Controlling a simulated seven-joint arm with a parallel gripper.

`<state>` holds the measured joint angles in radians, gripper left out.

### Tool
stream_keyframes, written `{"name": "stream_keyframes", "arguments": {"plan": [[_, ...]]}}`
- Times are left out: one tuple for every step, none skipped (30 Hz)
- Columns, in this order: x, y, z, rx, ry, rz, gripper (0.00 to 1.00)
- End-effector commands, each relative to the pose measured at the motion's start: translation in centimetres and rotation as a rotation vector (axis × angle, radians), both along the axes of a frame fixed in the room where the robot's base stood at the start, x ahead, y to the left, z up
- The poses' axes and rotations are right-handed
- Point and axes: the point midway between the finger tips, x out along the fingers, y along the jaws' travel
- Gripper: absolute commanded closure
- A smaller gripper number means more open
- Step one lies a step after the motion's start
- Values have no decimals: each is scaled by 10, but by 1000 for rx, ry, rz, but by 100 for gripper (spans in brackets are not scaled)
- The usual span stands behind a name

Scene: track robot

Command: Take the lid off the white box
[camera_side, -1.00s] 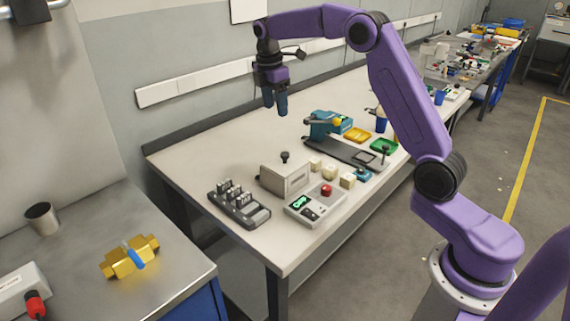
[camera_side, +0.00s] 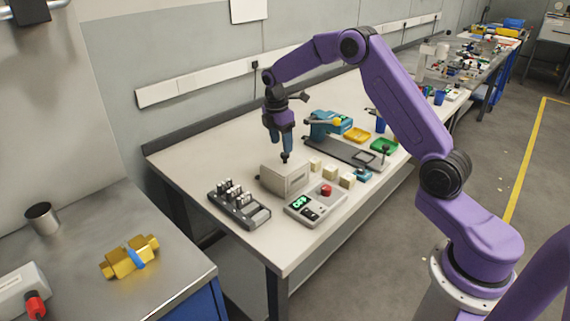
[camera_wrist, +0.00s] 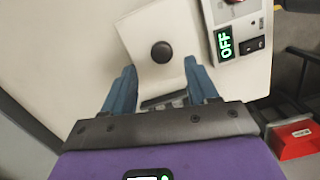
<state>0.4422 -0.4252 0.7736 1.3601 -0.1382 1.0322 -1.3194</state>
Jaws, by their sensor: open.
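The white box (camera_side: 287,181) stands on the bench with its lid (camera_side: 279,169) on top. The lid has a dark round knob (camera_side: 285,158). My gripper (camera_side: 281,147) is just above the box, pointing down, with its fingertips close to the knob. In the wrist view, the knob (camera_wrist: 162,52) shows beyond and between the two blue fingers of my gripper (camera_wrist: 162,75). The fingers are apart and hold nothing. The side view does not show clearly whether the fingers straddle the knob.
A control unit with a red button and a green OFF display (camera_side: 315,203) stands right in front of the box. A grey rack (camera_side: 239,208) is at its left. Cream blocks (camera_side: 330,172) and a teal-armed machine (camera_side: 325,127) are to the right. Bare bench lies behind the rack.

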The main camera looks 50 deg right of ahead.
Motion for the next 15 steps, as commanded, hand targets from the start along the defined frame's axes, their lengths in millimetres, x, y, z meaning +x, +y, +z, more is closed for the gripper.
{"name": "stream_keyframes", "arguments": {"plan": [[-2, -2, -6, 0, 4, -1, 42], [-3, -3, -9, 0, 6, -2, 42], [-4, -4, -15, 0, 5, -2, 42], [-4, -5, -19, 0, 5, -2, 42], [-5, -6, -24, 0, 5, -2, 42], [-6, -8, -29, 0, 5, -1, 42], [-6, -8, -33, 0, 5, -1, 42], [-6, -8, -37, 0, 4, 1, 42], [-5, -8, -41, 0, 4, 1, 42], [-6, -9, -43, 0, 4, 1, 42], [-6, -9, -45, 0, 3, 1, 42], [-6, -9, -47, -1, 2, 1, 42], [-5, -9, -48, -1, 2, 1, 42], [-5, -9, -48, -1, 1, 1, 42], [-5, -9, -48, -1, 1, 1, 42]]}}
